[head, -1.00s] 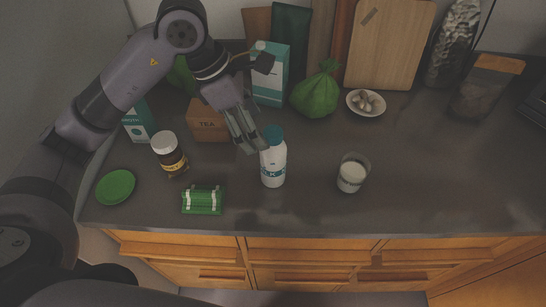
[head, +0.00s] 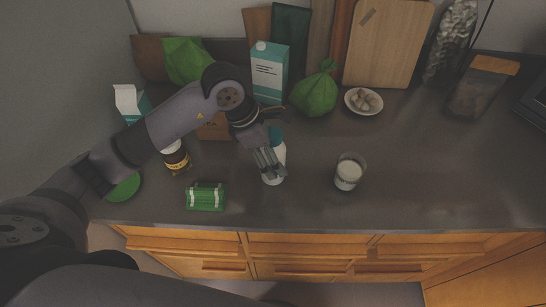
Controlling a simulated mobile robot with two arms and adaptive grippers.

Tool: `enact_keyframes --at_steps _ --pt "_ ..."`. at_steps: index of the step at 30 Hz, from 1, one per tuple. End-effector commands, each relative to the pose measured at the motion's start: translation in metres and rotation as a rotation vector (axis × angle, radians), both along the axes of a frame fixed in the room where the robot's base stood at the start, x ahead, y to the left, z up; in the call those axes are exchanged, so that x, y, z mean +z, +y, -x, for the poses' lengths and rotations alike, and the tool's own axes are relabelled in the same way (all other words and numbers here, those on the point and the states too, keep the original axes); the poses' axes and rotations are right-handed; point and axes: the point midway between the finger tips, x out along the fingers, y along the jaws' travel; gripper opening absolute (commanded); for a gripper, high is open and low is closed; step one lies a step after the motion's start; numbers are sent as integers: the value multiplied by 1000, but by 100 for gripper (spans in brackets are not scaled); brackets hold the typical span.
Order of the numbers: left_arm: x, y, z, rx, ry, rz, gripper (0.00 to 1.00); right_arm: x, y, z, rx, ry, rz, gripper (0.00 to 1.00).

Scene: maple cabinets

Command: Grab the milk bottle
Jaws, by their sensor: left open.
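The white milk bottle (head: 281,154) with a teal cap stands upright on the dark counter, in the middle of the head view. My left gripper (head: 270,175) is open and points down right at the bottle. Its fingers cover the left and front of the bottle, so the label is mostly hidden. I cannot tell whether the fingers touch it. My right gripper is not in view.
A glass of milk (head: 348,174) stands right of the bottle, a green bundle (head: 205,197) at the front left. The counter's front right is clear.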

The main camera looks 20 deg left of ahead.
Motion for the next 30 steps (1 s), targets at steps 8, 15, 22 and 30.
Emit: enact_keyframes --at_steps 8,15,22,30 --pt "0 0 0 0 0 0 57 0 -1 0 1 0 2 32" --pt "0 0 0 0 0 0 41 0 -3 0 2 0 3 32" --pt "1 0 0 0 0 0 26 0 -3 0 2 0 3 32" --pt "1 0 0 0 -1 1 14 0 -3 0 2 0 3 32"
